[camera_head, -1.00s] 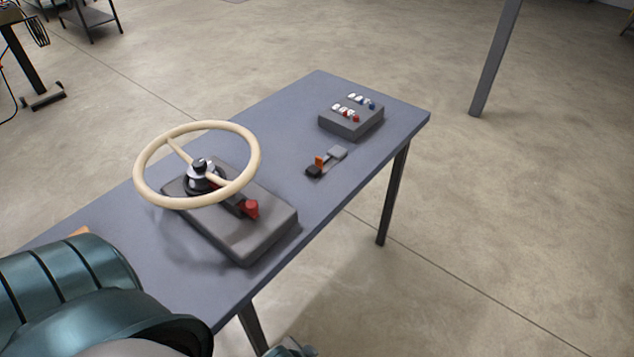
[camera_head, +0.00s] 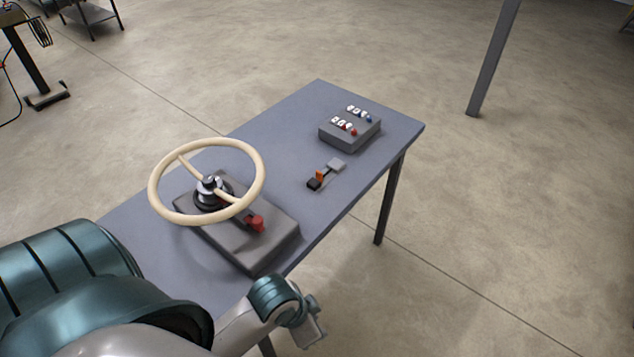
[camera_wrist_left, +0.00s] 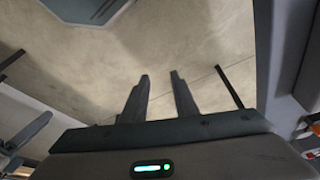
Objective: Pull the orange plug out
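The orange plug (camera_head: 319,175) is a small upright orange piece on the blue-grey table (camera_head: 290,110). It stands at a small black block (camera_head: 314,184), with a grey flat piece (camera_head: 336,164) just behind it. I cannot tell how deep it sits. My left gripper (camera_wrist_left: 160,76) shows in the left wrist view with two dark fingers apart and nothing between them. The floor lies behind them. In the head view my left arm reaches in low, its wrist near the table's front edge, short of the plug. My right gripper is not in view.
A grey switch box (camera_head: 347,139) stands behind the plug. Bare table surrounds the plug; open floor lies to the right.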

